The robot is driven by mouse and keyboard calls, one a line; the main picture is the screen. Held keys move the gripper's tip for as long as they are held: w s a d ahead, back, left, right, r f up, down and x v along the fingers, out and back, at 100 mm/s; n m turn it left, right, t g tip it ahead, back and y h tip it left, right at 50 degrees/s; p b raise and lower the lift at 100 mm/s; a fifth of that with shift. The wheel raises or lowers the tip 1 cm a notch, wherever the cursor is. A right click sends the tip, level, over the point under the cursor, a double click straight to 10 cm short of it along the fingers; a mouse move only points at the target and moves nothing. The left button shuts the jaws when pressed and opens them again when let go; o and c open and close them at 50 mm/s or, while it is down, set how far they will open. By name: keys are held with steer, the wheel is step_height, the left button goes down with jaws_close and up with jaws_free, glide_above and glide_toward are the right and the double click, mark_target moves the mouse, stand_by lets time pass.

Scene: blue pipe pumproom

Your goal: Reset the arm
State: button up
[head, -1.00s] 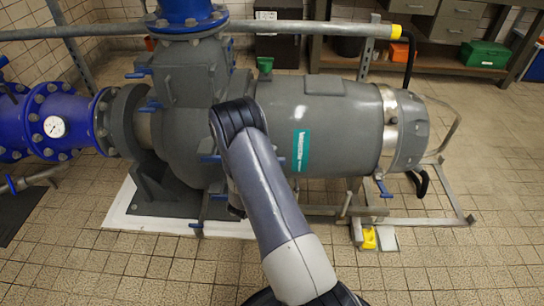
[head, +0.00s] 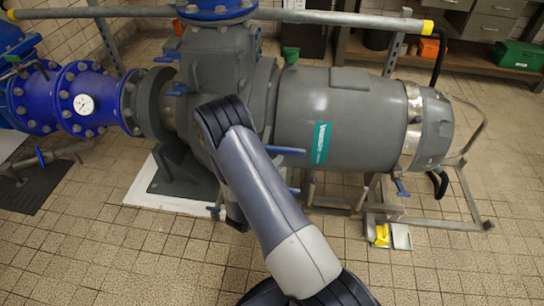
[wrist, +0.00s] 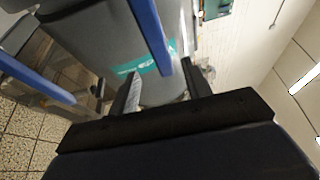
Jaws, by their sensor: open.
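My gripper (wrist: 162,88) shows in the wrist view with its two dark fingers spread apart and nothing between them. Ahead of it is the grey pump body (wrist: 95,40) with a teal label (wrist: 140,66). A blue lever (wrist: 150,35) crosses the view close to the fingers; I cannot tell whether they touch. In the head view my arm (head: 262,190) is bent in front of the grey pump (head: 345,115). The gripper end is mostly hidden behind my arm there.
Blue flanged pipe (head: 85,98) with a gauge stands at left. A long grey pipe (head: 330,18) crosses above the pump. A metal frame (head: 430,222) and a yellow object (head: 382,234) are low at right. The tiled floor (head: 110,265) in front is clear.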

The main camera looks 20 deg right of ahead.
mark_target(288, 153)
steer(key=b+x, duration=0.2)
steer(key=x, duration=0.8)
steer(key=shift+d, duration=0.2)
steer(key=shift+w+a, duration=0.1)
